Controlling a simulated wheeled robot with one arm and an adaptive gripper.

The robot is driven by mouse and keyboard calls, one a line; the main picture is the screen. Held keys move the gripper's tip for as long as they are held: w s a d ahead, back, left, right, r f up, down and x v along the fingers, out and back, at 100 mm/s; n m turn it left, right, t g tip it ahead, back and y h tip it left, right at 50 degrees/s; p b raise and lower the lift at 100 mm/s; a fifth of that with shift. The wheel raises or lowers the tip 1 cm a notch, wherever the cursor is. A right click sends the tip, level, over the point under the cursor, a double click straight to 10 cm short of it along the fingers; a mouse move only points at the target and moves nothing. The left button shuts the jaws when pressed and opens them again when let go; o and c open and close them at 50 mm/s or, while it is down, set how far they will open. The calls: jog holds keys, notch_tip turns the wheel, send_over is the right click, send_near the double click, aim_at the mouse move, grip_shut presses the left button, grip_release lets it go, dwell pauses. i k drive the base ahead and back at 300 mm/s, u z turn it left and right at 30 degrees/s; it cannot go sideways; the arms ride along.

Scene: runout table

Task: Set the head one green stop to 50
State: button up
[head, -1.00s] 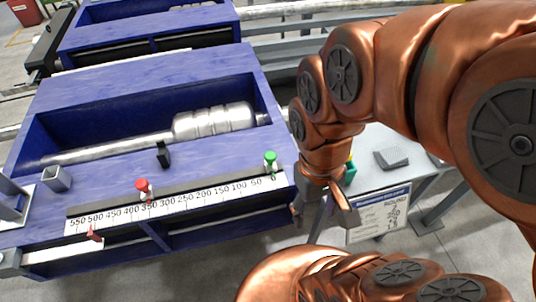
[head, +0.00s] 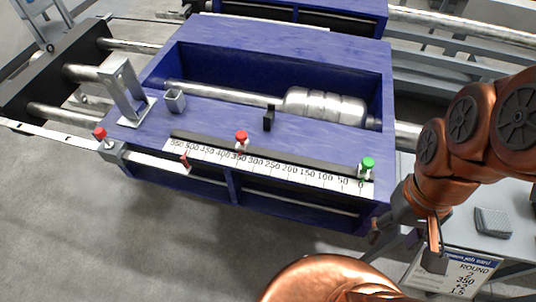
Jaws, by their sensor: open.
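The green stop (head: 367,165) sits near the right end of the scale (head: 280,171) on the blue head unit (head: 290,40), close to the 0 mark. The red stop (head: 241,138) stands on the same rail, between about 300 and 350. The scale's numbers rise from 0 at the right to 550 at the left. My gripper (head: 405,246) is open and empty, pointing down to the right of the blue unit's front right corner. It is below and to the right of the green stop, apart from it.
A black block (head: 269,118) stands behind the rail. A side table (head: 483,250) at the right holds a grey pad (head: 493,222) and a job card (head: 450,274). Floor in front is clear.

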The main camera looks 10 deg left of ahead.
aim_at(367, 163)
jog(key=k, duration=1.3)
jog(key=u, duration=0.45)
jog(key=i, duration=0.7)
jog(key=u, duration=0.15)
